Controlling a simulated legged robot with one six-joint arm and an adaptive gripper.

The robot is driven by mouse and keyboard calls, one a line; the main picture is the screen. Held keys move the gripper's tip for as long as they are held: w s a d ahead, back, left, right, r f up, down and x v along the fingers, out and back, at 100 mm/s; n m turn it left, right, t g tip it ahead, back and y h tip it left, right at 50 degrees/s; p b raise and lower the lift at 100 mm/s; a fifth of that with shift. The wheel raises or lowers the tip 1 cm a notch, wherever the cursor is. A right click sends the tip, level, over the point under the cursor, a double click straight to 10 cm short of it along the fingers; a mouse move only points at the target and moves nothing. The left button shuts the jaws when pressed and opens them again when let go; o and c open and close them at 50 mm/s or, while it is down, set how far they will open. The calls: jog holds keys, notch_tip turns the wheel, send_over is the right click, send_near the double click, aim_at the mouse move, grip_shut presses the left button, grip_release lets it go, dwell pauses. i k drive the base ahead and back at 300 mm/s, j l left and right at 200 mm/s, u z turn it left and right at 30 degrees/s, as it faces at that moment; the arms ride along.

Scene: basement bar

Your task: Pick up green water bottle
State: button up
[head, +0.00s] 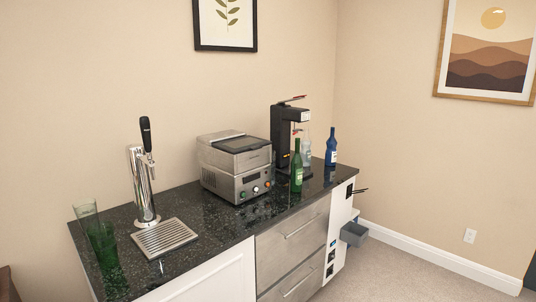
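A green bottle (297,172) stands upright on the dark speckled counter (203,220), near its front edge and right of the steel appliance. A clear bottle (306,150) stands just behind it and a blue bottle (331,150) stands to the right, near the counter's right end. My gripper is not in view.
A steel appliance (236,165) and a black machine (284,135) stand beside the bottles. A beer tap (142,180) with a drip tray (164,237) and green glasses (103,245) are at the left. A grey bin (354,234) hangs on the cabinet's right side. Carpet is clear at lower right.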

aim_at(296, 163)
jog(key=i+l+u, duration=0.2)
jog(key=l+u, duration=0.15)
jog(key=l, duration=0.5)
jog(key=i+l+u, duration=0.1)
jog(key=l+u, duration=0.2)
jog(key=l, duration=0.6)
jog(key=l+u, duration=0.35)
jog(key=l, duration=0.6)
